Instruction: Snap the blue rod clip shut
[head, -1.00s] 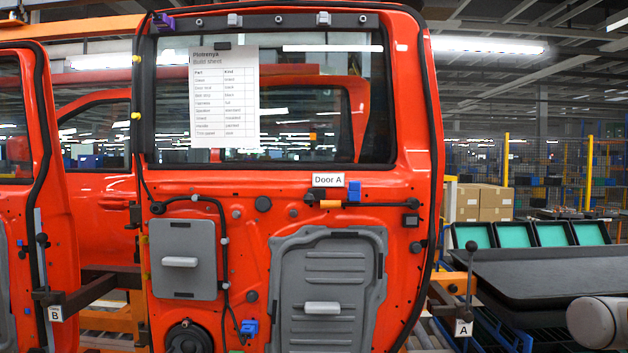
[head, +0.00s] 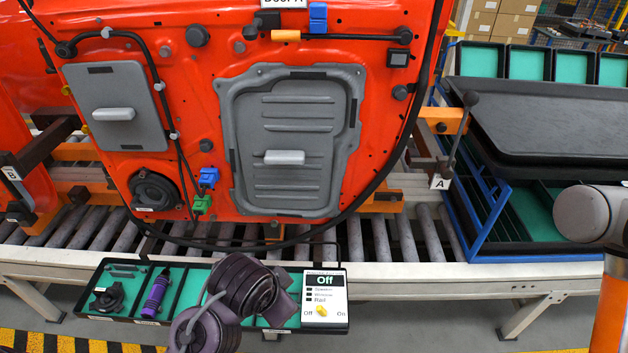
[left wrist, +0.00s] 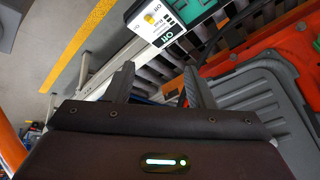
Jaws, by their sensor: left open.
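The blue rod clip (head: 318,18) is on the orange-red door at the top of the head view. Its blue part stands up above the dark rod (head: 350,37), next to an orange sleeve (head: 286,35); whether it is latched is too small to tell. My left gripper is open and empty in the left wrist view (left wrist: 158,88). In the head view my left arm is low in front, over the parts tray and well below the clip. The clip is not seen in the left wrist view. My right gripper is out of view; only part of that arm shows at right.
The parts tray (head: 184,322) holds a purple bottle-shaped part (head: 156,292) and a switch panel reading Off (head: 324,282). A roller conveyor (head: 400,235) runs below the door. A lever (head: 466,120) and a black panel (head: 545,115) stand right of the door.

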